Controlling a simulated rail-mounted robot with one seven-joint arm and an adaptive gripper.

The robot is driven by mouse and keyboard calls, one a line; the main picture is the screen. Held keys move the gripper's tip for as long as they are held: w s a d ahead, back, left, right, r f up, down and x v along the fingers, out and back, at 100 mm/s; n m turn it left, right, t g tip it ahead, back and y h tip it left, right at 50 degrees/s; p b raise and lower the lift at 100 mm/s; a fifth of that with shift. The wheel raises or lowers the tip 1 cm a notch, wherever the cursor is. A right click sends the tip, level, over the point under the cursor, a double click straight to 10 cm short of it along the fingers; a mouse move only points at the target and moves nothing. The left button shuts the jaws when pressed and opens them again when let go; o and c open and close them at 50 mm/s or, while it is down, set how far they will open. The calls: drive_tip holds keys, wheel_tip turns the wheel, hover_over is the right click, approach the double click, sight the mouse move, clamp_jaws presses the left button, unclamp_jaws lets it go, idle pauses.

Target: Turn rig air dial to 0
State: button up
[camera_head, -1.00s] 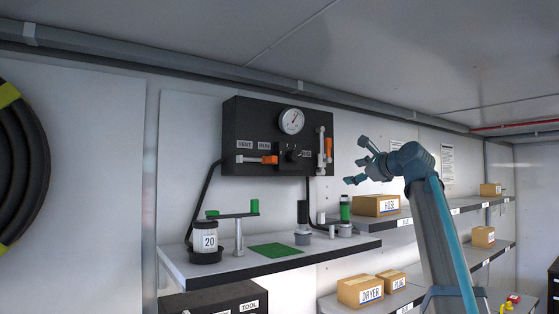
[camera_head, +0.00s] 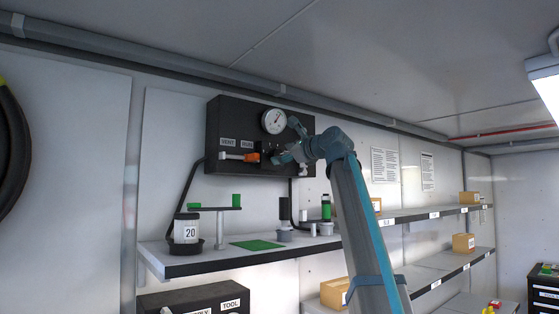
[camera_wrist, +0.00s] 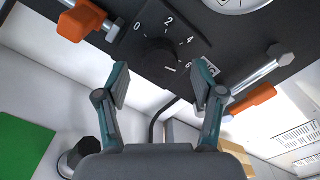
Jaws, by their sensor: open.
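The rig air dial (camera_wrist: 158,58) is a black round knob on a dark plate marked 0, 2, 4 and 6 in the wrist view. A small white mark shows on the knob's lower right side, roughly towards the 6; its exact setting is hard to read. My gripper (camera_wrist: 162,82) is open, its two fingers apart on either side of the knob's lower area, with nothing visibly held. In the head view my gripper (camera_head: 284,156) is in front of the black panel (camera_head: 222,121) and hides most of the dial. Contact cannot be told.
A white gauge (camera_head: 274,121) sits above the dial. An orange-handled lever (camera_head: 252,158) is left of it, and another orange handle (camera_wrist: 252,103) is right of it in the wrist view. Below is a shelf (camera_head: 200,264) with a jar (camera_head: 187,229) and a green mat (camera_head: 256,245).

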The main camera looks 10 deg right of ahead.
sight(276, 155)
drive_tip(key=shift+p+x, duration=0.35)
drive_tip(key=shift+x, duration=0.95)
drive_tip(key=shift+c, duration=0.2)
drive_tip(key=c, duration=1.1)
